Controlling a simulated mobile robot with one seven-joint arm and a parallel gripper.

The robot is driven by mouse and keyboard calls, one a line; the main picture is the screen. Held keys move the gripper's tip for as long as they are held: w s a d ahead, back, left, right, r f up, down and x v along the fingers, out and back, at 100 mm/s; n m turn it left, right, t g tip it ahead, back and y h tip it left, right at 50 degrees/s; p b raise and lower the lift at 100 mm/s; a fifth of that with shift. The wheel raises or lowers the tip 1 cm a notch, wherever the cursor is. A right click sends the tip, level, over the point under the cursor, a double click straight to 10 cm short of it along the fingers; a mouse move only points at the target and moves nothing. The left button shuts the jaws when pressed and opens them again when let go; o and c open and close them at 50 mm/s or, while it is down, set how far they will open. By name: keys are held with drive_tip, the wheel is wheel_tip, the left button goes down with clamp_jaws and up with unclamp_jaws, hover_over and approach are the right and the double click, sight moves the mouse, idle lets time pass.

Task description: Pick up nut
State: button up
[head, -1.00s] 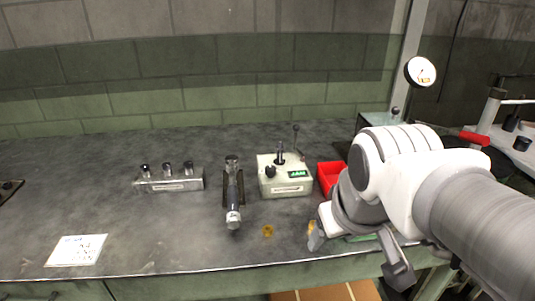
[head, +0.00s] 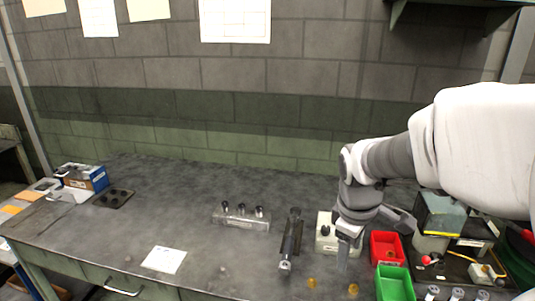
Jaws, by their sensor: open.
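Two small brass-coloured pieces lie on the bench top near its front edge, a left one (head: 311,282) and a right one (head: 353,289). They look like nuts, but are too small for me to be sure. My gripper (head: 372,241) is open, fingers apart, with nothing seen between them. It shows above the right brass piece in the picture, in front of the white device (head: 325,232) and beside the red bin (head: 386,249). Its height above the bench is hard to tell.
A green bin (head: 394,284) stands in front of the red bin. A metal block with three pegs (head: 241,219) and a paper sheet (head: 164,259) lie farther left. The left bench area is mostly clear.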

drive_tip(key=w+d+n+g+y+p, duration=0.1)
drive_tip(key=w+d+n+g+p, duration=0.1)
drive_tip(key=w+d+n+p, duration=0.6)
drive_tip(key=m+p, duration=0.2)
hover_over(352, 292)
drive_tip(key=f, duration=1.3)
drive_tip(key=shift+w+d+f, duration=0.2)
drive_tip(key=shift+w, duration=0.2)
drive_tip(key=shift+w+d+f+p, duration=0.1)
drive_tip(key=shift+d+f+p, duration=0.1)
drive_tip(key=shift+f, duration=1.1)
drive_tip(key=shift+w+d+f+p, duration=0.1)
drive_tip(key=shift+f+p, duration=0.05)
drive_tip(key=shift+f, duration=1.15)
drive_tip(key=shift+s+a, duration=0.1)
clamp_jaws()
